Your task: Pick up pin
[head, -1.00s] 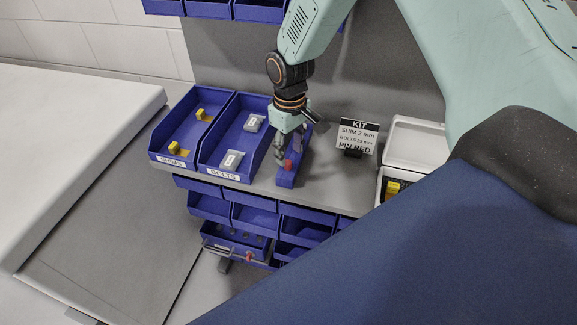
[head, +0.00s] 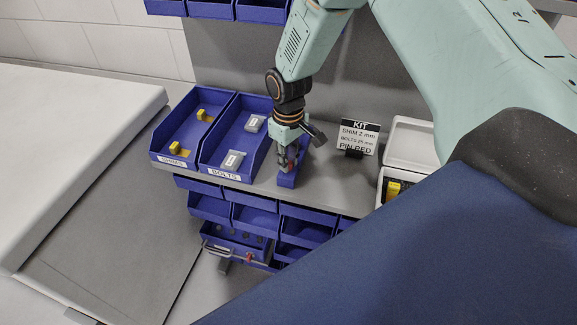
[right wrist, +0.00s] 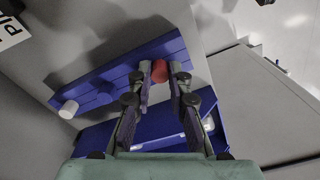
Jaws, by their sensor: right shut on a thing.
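The red pin (right wrist: 160,69) stands in a narrow blue rack (right wrist: 110,75) in the right wrist view. My right gripper (right wrist: 163,77) is shut on the pin, one finger on each side of its red head. In the head view my right gripper (head: 286,165) reaches down over the same rack (head: 287,181) on the shelf, and only a little red of the pin shows beside the fingers. The pin's lower part is hidden. My left gripper is not in view.
A white pin (right wrist: 68,109) stands at the rack's other end. The bolts bin (head: 222,161) and shims bin (head: 163,150) are left of the rack. A kit sign (head: 358,137) and an open white case (head: 408,148) are to the right.

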